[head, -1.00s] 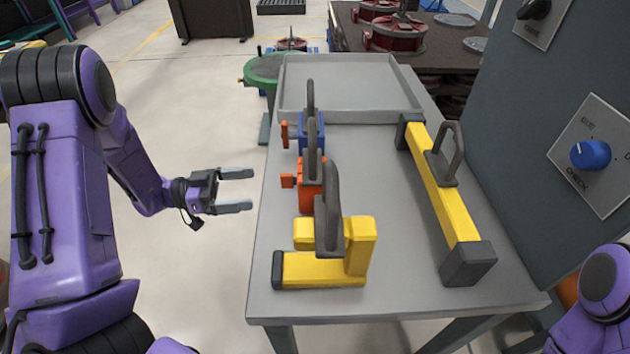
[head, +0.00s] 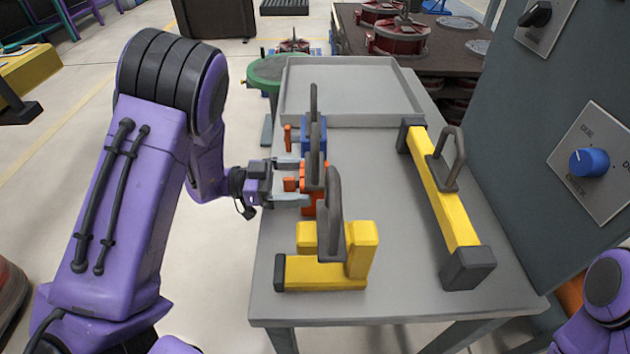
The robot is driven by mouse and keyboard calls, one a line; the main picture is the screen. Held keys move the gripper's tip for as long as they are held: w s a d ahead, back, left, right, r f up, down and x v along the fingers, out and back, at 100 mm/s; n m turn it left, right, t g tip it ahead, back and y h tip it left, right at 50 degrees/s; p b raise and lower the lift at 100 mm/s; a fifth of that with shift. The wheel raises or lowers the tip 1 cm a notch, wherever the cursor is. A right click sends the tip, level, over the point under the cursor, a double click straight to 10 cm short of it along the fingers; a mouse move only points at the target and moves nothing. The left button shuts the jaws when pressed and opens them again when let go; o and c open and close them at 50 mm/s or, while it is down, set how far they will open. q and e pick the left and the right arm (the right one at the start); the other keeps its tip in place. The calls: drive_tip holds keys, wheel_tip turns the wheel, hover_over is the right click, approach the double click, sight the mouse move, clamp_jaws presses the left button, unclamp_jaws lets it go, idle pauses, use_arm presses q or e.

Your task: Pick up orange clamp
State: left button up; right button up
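The orange clamp (head: 308,202) stands on the grey table between a blue clamp and a yellow clamp. A dark grey hook handle rises from it. My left gripper (head: 291,182) is open at its left side. One finger lies on the far side and one on the near side of its small orange end piece, and a gap shows between the fingers. Whether the fingers touch it I cannot tell. My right gripper is not in view; only part of my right arm shows at the lower right.
The blue clamp (head: 318,137) stands just behind and the yellow clamp (head: 336,272) just in front. A long yellow bar with a handle (head: 440,190) lies on the right of the table (head: 400,275). A grey tray (head: 350,112) is at the back. A grey cabinet (head: 535,130) stands on the right.

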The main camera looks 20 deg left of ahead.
sight(315, 169)
use_arm(q)
drive_tip(key=c, duration=1.5)
drive_tip(key=shift+w, duration=0.1)
clamp_jaws()
wheel_tip(315, 169, up, 10)
drive_tip(key=p, duration=0.1)
